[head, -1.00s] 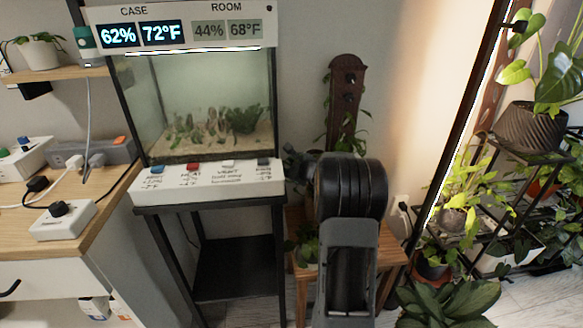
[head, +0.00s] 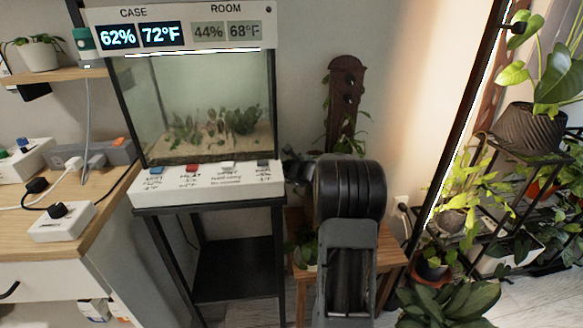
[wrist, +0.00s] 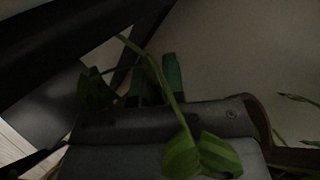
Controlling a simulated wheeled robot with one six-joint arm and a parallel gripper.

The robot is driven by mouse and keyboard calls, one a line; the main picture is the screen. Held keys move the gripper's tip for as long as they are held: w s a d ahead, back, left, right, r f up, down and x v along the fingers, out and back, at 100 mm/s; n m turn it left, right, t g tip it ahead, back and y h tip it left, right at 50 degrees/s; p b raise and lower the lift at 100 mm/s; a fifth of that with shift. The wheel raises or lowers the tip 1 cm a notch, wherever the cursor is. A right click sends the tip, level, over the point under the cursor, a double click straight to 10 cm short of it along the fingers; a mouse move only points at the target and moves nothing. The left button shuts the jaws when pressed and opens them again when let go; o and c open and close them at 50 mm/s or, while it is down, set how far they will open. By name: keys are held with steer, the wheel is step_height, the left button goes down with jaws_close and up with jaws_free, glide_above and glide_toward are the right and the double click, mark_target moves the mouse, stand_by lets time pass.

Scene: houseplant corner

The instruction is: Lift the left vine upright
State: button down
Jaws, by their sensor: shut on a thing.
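The left vine (wrist: 178,95) shows in the wrist view as a green stem with several leaves, crossing my gripper (wrist: 155,82) diagonally. My gripper is shut on the vine; the exact contact is dark and partly hidden by leaves. One leaf pair hangs in front of the gripper body, and other leaves lie left of the fingers. In the head view my arm hides the gripper and most of the plant. Some of the plant's leaves (head: 304,250) show left of my arm, above a wooden stool (head: 390,258). A dark wooden board with holes (head: 344,98) stands upright behind, with leaves beside it.
A glass case (head: 205,105) on a black stand (head: 238,265) is close on the left. A white switch panel (head: 215,188) sits at its front. A dark post (head: 465,110) and a shelf of potted plants (head: 530,130) stand on the right.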

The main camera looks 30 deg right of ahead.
steer(key=shift+s+d+r+m+t+y+p, duration=0.15)
steer(key=shift+s+d+r+m+t+p, duration=0.1)
steer(key=shift+d+r, duration=0.25)
steer(key=shift+s+d+r+m+t+y+p, duration=0.15)
steer(key=shift+s+d+r+m, duration=0.1)
steer(key=shift+d+r, duration=0.15)
steer(key=c, duration=1.2)
jaws_free()
steer(key=p+v, duration=0.2)
steer(key=v, duration=1.1)
steer(key=shift+s+r, duration=0.15)
steer(key=shift+s, duration=0.15)
